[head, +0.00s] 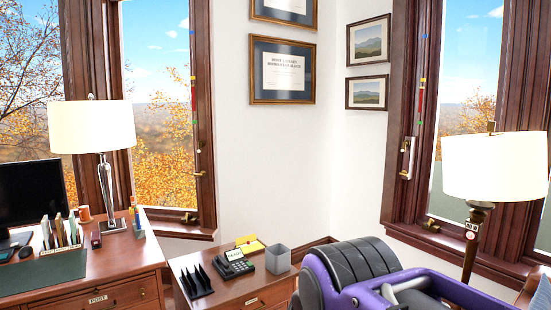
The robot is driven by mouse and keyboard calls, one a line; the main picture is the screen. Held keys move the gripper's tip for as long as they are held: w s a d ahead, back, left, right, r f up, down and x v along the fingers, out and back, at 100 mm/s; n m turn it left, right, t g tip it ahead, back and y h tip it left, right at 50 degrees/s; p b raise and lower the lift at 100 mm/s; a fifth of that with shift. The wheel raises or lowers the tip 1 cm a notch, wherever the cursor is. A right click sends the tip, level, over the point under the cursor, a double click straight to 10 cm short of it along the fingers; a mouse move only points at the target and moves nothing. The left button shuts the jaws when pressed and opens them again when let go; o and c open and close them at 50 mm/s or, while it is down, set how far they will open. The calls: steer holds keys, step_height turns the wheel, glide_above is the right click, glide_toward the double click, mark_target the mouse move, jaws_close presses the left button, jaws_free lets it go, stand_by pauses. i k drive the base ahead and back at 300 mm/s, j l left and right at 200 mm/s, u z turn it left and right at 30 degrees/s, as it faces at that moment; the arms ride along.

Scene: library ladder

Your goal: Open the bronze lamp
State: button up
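The bronze lamp (472,241) stands at the right of the head view, with a dark bronze stem and a wide cream shade (495,166). The lamp's foot is hidden at the lower right. The shade looks bright, but I cannot tell whether the lamp is lit. A second lamp (105,195), with a silvery, glassy stem and a similar shade, stands on the desk at the left. My gripper is not in view.
A wooden desk (110,265) at left holds a monitor (32,193) and a file holder (62,236). A low cabinet (225,292) carries a phone (233,263), a black rack (197,281) and a grey bin (278,259). Windows flank the corner; framed pictures hang between them.

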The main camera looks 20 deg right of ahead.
mark_target(474, 225)
steer(key=z, duration=1.4)
